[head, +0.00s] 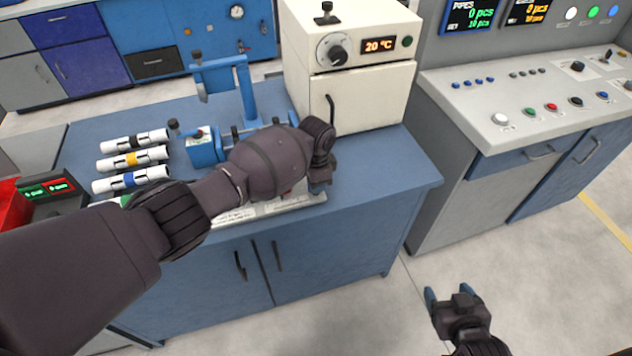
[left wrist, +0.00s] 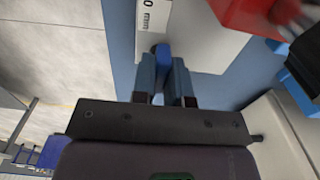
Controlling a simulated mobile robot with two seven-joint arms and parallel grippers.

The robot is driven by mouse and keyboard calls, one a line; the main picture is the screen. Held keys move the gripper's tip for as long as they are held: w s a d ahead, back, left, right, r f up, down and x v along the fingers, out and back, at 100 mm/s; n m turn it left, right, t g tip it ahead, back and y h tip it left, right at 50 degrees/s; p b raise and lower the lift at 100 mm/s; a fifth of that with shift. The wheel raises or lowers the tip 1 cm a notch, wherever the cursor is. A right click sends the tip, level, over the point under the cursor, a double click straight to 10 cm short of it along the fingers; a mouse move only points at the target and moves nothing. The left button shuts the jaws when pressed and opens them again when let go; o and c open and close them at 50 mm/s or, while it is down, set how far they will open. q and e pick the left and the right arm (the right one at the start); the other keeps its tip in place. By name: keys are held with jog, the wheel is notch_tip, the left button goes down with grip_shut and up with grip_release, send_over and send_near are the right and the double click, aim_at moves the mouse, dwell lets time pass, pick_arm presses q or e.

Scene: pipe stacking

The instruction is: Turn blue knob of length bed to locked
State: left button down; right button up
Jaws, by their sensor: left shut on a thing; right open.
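My left gripper (head: 320,186) is at the right end of the length bed (head: 268,207), a pale plate on the front of the blue bench. In the left wrist view its two fingers (left wrist: 163,72) are closed on the blue knob (left wrist: 162,53), next to the bed's "0 mm" scale (left wrist: 155,16). The knob is hidden behind my arm in the head view, and I cannot tell its turn angle. Most of the bed is also covered by my arm. My right gripper (head: 452,299) is open and empty, low over the floor at the right.
Several white pipes with coloured bands (head: 132,159) lie left of a blue clamp device (head: 203,148). A white oven (head: 352,62) reading 20 °C stands behind my left gripper. A red part (left wrist: 253,15) shows close by in the left wrist view. A grey control console (head: 530,90) is at right.

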pick_arm(q)
jog(key=c, duration=1.1)
grip_release()
jog(key=shift+c, duration=0.2)
pick_arm(e)
jog(key=shift+s+f, duration=0.15)
jog(key=shift+s, duration=0.2)
pick_arm(q)
jog(key=shift+r, duration=0.1)
jog(key=shift+r, duration=0.3)
notch_tip(320, 180, up, 9)
jog(key=shift+p, duration=0.6)
jog(key=shift+r, duration=0.5)
pick_arm(e)
jog(key=shift+s+d+r, duration=0.1)
jog(key=shift+r, duration=0.35)
jog(key=shift+w+r, duration=0.15)
jog(key=shift+w, duration=0.15)
